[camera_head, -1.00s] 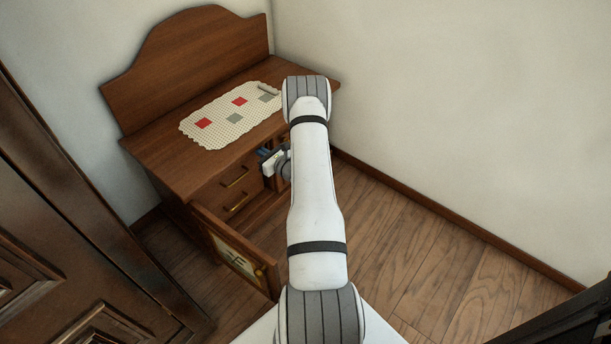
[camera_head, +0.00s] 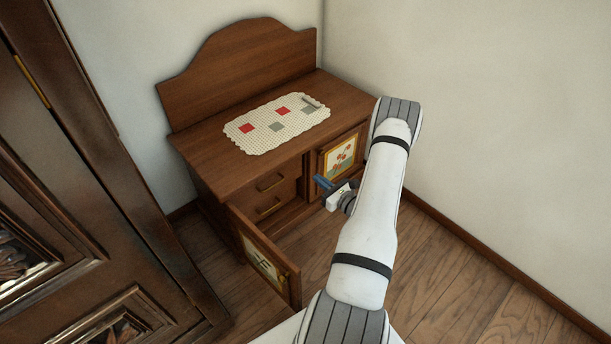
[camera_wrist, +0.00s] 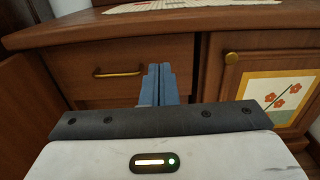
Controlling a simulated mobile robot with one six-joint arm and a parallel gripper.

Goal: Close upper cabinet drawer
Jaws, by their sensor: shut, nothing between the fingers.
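The wooden cabinet (camera_head: 222,170) stands against the wall, with two stacked drawers in its left part. The upper drawer (camera_head: 284,180) has a brass handle and looks flush or nearly flush with the front; the exact gap is hard to tell. Its front and handle also show in the wrist view (camera_wrist: 135,72). The lower drawer (camera_head: 283,205) sits below it. My gripper (camera_head: 322,182) is in front of the cabinet, right of the drawers. In the wrist view its blue fingers (camera_wrist: 158,82) are together and empty, pointing at the upper drawer's right part. Contact cannot be told.
The left cabinet door (camera_head: 262,262) hangs open toward me. The right door (camera_head: 340,153), with a flower picture, is shut. A cloth (camera_head: 264,139) and a small grey item (camera_head: 311,102) lie on top. A large dark armoire (camera_head: 70,190) stands at left. Floor is free at right.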

